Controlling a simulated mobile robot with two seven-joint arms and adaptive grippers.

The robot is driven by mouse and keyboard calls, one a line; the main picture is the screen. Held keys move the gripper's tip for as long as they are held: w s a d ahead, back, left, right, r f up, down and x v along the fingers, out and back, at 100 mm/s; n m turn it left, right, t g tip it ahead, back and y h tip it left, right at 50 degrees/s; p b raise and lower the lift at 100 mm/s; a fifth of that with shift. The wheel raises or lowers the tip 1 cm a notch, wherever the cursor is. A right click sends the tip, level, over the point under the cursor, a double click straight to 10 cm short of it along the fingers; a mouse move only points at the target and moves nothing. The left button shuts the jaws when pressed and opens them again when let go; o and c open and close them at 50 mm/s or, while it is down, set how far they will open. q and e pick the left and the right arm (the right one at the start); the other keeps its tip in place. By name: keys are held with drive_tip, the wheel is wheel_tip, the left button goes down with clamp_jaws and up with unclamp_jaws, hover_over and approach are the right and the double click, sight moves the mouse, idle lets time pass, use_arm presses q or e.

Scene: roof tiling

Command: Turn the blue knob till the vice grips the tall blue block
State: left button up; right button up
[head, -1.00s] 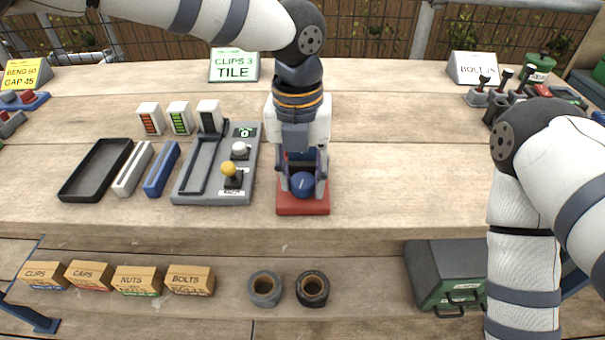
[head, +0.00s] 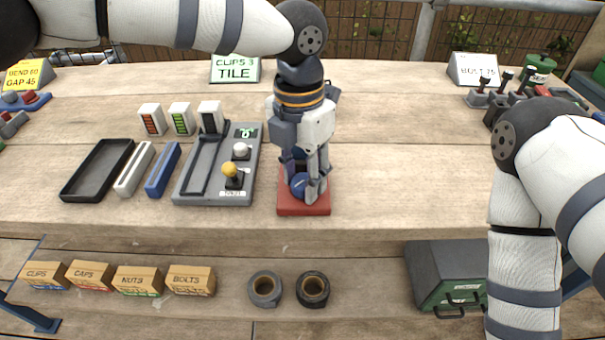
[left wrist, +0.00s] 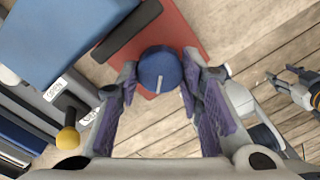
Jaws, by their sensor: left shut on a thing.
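The blue knob (head: 299,185) sits at the front of the red vice base (head: 304,209). My left gripper (head: 309,194) points down over it, its two fingers shut on the knob. In the left wrist view the round knob (left wrist: 158,72) with its pale line lies between the two fingertips (left wrist: 159,82). The tall blue block (left wrist: 62,38) shows large at the upper left there, beside a dark vice jaw (left wrist: 128,32); I cannot tell whether they touch. In the head view my gripper mostly hides the block. My right gripper (left wrist: 297,88) shows at the right edge of the wrist view, fingers apart.
Left of the vice stands a grey tray unit (head: 215,190) with a yellow-topped lever (head: 230,170). Blue and white bars and a black tray (head: 97,170) lie further left. A green-grey box (head: 447,275) sits on the lower shelf.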

sight(300, 180)
idle(0.4)
use_arm(q)
drive_tip(key=o, duration=1.2)
drive_tip(key=shift+c, duration=0.2)
wheel_tip(300, 180, up, 12)
drive_tip(key=shift+w+a, duration=0.15)
drive_tip(key=shift+f, duration=0.1)
